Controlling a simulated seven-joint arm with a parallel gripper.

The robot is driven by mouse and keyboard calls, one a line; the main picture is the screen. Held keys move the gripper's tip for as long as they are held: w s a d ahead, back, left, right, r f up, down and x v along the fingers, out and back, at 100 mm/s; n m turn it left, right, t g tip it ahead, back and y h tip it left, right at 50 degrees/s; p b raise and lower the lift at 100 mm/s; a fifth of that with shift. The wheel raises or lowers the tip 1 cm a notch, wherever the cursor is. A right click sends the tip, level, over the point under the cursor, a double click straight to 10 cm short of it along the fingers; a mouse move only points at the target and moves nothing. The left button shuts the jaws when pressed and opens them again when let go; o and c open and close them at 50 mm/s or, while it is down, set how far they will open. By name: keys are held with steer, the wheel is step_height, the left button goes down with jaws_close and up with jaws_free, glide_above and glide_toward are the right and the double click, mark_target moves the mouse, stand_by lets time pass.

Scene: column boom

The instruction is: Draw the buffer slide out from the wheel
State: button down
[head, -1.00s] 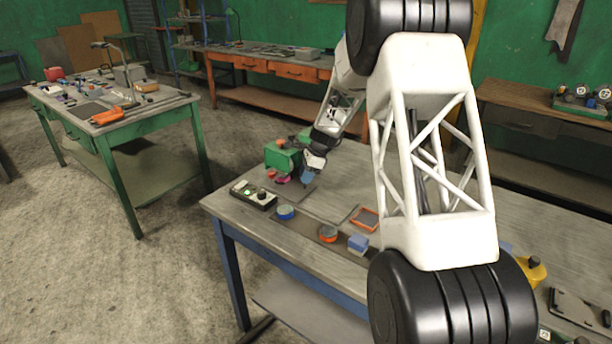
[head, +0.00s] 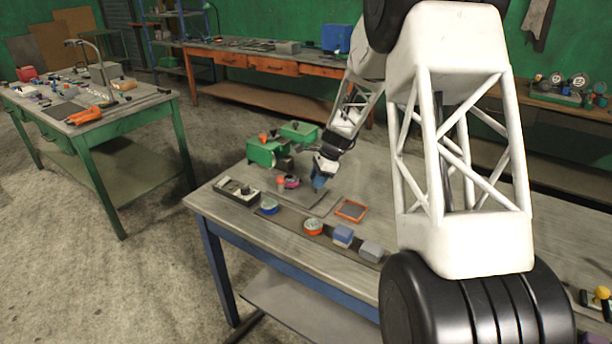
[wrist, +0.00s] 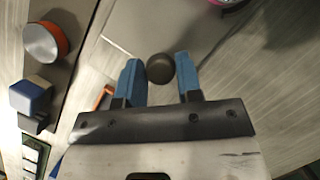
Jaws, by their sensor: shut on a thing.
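The green machine (head: 262,152) stands at the far left of the bench, with small red and pink parts (head: 291,182) in front of it. I cannot make out the wheel clearly. My gripper (head: 319,184) is to the right of these parts, low over a grey plate (head: 308,200). In the wrist view the blue fingers of my gripper (wrist: 159,78) are shut on a dark round knob (wrist: 160,68). A pink edge (wrist: 230,2) shows at the top right there. What lies under the knob is hidden.
My arm hides the bench's middle.

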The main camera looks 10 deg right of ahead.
steer(key=shift+s+d, duration=1)
steer(key=c, duration=0.8)
jaws_free()
steer(key=shift+v, duration=3.9)
